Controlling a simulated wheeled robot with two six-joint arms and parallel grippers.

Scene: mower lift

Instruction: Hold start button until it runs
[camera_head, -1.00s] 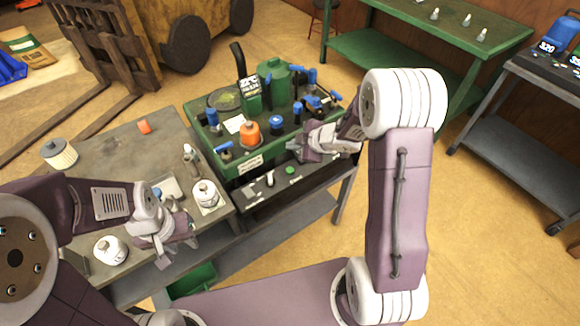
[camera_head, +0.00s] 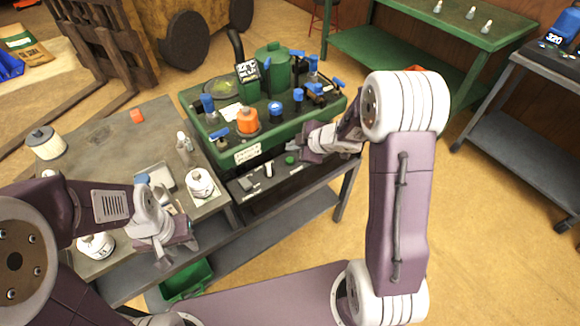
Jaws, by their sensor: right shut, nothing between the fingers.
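The green machine (camera_head: 245,155) stands on a dark bench, with a small dark control panel (camera_head: 240,186) at its front edge. A round green button (camera_head: 290,160) and a small light lever (camera_head: 268,169) are on that panel. I take the green button to be the start button. My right gripper (camera_head: 294,147) is shut and empty, its tips just above the green button in the picture. I cannot tell whether they touch it. My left gripper (camera_head: 178,254) appears open and empty, in front of the left workbench, away from the panel.
The left workbench (camera_head: 105,150) holds white canisters (camera_head: 200,182), a tray (camera_head: 153,176) and a small orange piece (camera_head: 137,116). A green bin (camera_head: 188,279) sits low below. A green table (camera_head: 400,50) and a grey cart (camera_head: 510,135) stand at the right. Floor between is clear.

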